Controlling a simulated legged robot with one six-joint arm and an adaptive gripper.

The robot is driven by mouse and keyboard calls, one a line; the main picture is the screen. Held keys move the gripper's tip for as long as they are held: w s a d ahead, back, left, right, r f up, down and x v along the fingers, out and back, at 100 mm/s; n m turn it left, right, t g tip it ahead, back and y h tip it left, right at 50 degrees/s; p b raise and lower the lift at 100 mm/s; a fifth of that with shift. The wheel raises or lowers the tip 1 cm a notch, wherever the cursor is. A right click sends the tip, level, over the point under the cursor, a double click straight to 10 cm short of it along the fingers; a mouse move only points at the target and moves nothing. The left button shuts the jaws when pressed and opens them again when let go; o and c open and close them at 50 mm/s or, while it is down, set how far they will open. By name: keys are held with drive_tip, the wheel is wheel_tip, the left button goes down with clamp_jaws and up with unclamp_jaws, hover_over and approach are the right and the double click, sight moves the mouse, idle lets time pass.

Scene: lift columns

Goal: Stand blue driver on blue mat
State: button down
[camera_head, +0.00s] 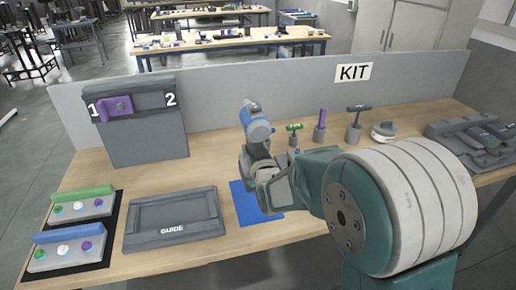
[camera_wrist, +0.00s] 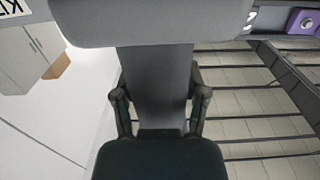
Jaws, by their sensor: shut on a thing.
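The blue driver (camera_head: 257,127) has a blue and grey body and shows above my gripper in the head view, tilted, in the air. In the wrist view its grey handle (camera_wrist: 156,75) runs between my two fingers, with a wide grey part at the top and a dark block at the bottom. My gripper (camera_wrist: 157,103) is shut on the handle; it also shows in the head view (camera_head: 260,168), in front of the driver's lower part. The blue mat (camera_head: 244,206) lies flat on the table below, partly hidden by my gripper and arm.
A grey GUIDE tray (camera_head: 172,240) lies left of the mat. Trays with green (camera_head: 83,193) and blue (camera_head: 69,236) bars stand far left. A grey stand (camera_head: 146,140) holds a purple block. Several tools in holders (camera_head: 354,132) stand at the back right, before the KIT panel.

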drive_tip(key=shift+a+f, duration=0.35)
drive_tip(key=shift+f, duration=0.8)
drive_tip(key=shift+d+f, duration=0.3)
drive_tip(key=shift+f, duration=0.25)
drive_tip(key=shift+d+f, duration=0.3)
drive_tip(key=shift+f, duration=0.55)
drive_tip(key=shift+a+f, duration=0.2)
drive_tip(key=shift+f, duration=0.5)
drive_tip(key=shift+a+f, duration=0.2)
drive_tip(key=shift+f, duration=0.85)
drive_tip(key=shift+d+f, duration=0.1)
drive_tip(key=shift+d, duration=0.2)
drive_tip(key=shift+a, duration=0.2)
drive_tip(key=shift+f, duration=0.25)
